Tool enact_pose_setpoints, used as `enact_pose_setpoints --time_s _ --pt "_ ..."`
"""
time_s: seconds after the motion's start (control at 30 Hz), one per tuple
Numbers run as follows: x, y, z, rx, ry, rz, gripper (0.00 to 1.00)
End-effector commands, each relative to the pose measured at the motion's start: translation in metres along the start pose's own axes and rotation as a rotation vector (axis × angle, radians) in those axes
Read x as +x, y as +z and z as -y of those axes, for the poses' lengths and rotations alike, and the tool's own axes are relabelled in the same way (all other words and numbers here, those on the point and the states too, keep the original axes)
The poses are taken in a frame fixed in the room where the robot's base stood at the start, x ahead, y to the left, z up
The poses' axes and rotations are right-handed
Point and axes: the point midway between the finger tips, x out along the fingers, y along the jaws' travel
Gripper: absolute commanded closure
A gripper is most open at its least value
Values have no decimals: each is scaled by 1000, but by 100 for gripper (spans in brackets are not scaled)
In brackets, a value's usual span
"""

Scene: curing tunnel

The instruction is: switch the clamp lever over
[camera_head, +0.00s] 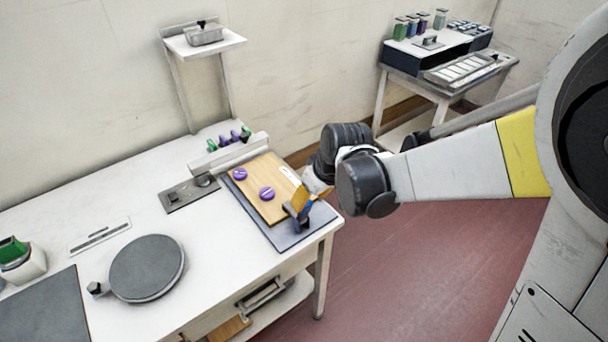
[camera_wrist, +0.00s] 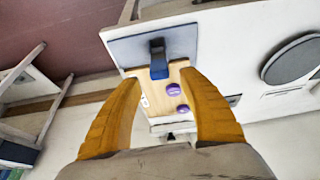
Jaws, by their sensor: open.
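The clamp (camera_head: 303,213) has a blue lever and a dark bracket and stands at the near right corner of a grey plate on the white bench, partly hidden by my gripper in the head view. In the wrist view its blue lever (camera_wrist: 159,70) lies ahead, between the lines of my two orange fingers, with its end over the wooden board (camera_wrist: 182,72). My gripper (camera_wrist: 161,82) is open, with nothing between its fingers. In the head view my gripper (camera_head: 308,197) is right at the clamp. I cannot tell whether a finger touches the lever.
Two purple discs (camera_head: 239,174) (camera_head: 267,193) lie on the wooden board. A white bar (camera_head: 228,155) with green and purple pegs behind it borders the board. A round grey plate (camera_head: 147,268) is at the left. Open floor lies right of the bench.

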Motion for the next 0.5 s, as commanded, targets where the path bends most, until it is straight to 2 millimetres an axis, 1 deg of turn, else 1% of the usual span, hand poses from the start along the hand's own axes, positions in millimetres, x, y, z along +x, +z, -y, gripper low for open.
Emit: enact_pose_setpoints --time_s 0.03,0.2,0.33,0.5 --pt "13 1 0 -1 0 0 51" --pt "35 0 0 -1 0 0 51" --pt "42 0 0 -1 0 0 51" --pt "43 0 0 0 0 0 51"
